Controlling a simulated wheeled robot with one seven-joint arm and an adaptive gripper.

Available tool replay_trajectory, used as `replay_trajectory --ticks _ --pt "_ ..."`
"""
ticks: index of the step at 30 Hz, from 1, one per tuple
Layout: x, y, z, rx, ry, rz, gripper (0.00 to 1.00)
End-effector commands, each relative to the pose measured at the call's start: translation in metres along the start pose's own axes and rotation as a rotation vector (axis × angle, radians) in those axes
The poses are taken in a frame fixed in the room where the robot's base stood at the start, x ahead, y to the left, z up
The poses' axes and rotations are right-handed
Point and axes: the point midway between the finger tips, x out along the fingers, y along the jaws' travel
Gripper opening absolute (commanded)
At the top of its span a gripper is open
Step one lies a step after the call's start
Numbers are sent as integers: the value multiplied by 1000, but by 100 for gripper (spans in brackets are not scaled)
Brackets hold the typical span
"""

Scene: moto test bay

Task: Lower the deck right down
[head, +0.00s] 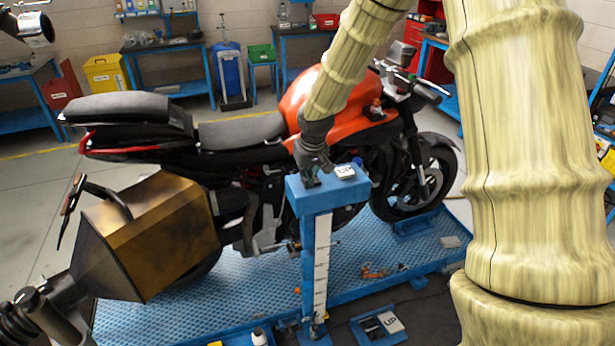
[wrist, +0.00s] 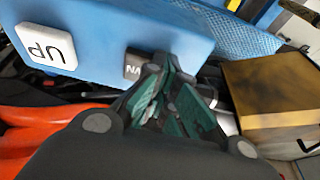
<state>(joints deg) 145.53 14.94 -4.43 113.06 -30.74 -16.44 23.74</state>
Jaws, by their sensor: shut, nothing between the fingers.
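The blue deck (head: 255,290) has a textured top and carries an orange and black motorcycle (head: 300,105). How high it stands above the floor is hard to tell. A blue control post (head: 308,250) stands at its near side, with a white scale (head: 322,265) down its front.
A bronze box-shaped part (head: 155,235) sticks out at the left, near the motorcycle's rear. Workbenches (head: 165,70) and bins (head: 106,74) line the back wall.

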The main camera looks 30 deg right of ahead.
Motion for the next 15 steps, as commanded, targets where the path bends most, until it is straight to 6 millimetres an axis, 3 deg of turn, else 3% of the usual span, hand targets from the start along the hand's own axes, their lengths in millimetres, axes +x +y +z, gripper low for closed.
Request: replay_trajectory --ticks 15 --pt "-47 -4 -11 -4 7 -2 0"
